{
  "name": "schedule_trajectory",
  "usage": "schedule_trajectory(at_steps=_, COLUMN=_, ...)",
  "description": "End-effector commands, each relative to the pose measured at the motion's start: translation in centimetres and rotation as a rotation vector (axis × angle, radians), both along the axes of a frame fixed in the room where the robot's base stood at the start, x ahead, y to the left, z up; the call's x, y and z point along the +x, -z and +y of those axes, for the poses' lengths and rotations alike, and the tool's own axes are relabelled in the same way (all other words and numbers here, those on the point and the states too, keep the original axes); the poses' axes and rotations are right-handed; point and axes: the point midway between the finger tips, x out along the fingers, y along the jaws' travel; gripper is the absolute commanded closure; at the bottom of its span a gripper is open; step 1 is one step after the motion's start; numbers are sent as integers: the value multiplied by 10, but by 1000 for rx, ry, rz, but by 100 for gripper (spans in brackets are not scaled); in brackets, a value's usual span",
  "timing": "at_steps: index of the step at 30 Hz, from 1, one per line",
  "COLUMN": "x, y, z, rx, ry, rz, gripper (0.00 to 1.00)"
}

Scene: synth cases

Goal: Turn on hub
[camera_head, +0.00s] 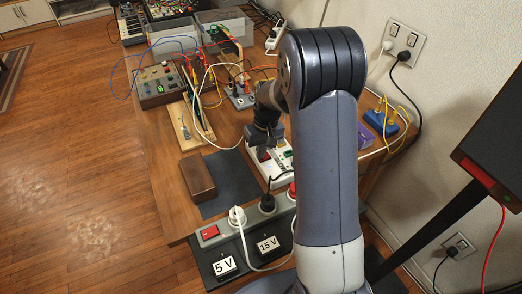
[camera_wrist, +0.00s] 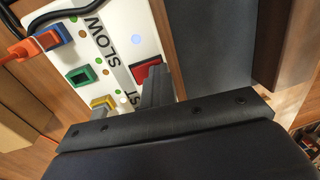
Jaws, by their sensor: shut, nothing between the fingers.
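The white hub (camera_head: 282,163) lies on the wooden desk, partly hidden by my arm. In the wrist view, the hub (camera_wrist: 122,45) shows the word SLOW, part of another label ending in ST, coloured ports and small lights. Its red switch (camera_wrist: 148,70) is partly covered by my fingers; I cannot tell its position. My gripper (camera_wrist: 155,72) is shut and empty, its fingertips over or at the switch; contact is unclear. In the head view my gripper (camera_head: 262,150) points down at the hub.
A brown box (camera_head: 197,178) lies on the dark mat (camera_head: 233,180) left of the hub. A grey power strip (camera_head: 225,229) with a red switch (camera_head: 210,232) and plugs runs along the desk's front. An instrument box (camera_head: 158,86) and cables fill the back. A purple box (camera_head: 365,136) lies right.

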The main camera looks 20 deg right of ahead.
Motion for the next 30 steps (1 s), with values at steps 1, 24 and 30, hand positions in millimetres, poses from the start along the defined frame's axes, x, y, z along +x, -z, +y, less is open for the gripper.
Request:
schedule_trajectory(at_steps=1, x=0, y=1, z=-4, rx=-3, ry=1, rz=3, gripper=100)
schedule_trajectory(at_steps=24, x=4, y=-26, z=-17, rx=-3, ry=0, rz=-4, gripper=100)
schedule_trajectory(at_steps=30, x=5, y=-67, z=-22, rx=-3, ry=0, rz=-4, gripper=100)
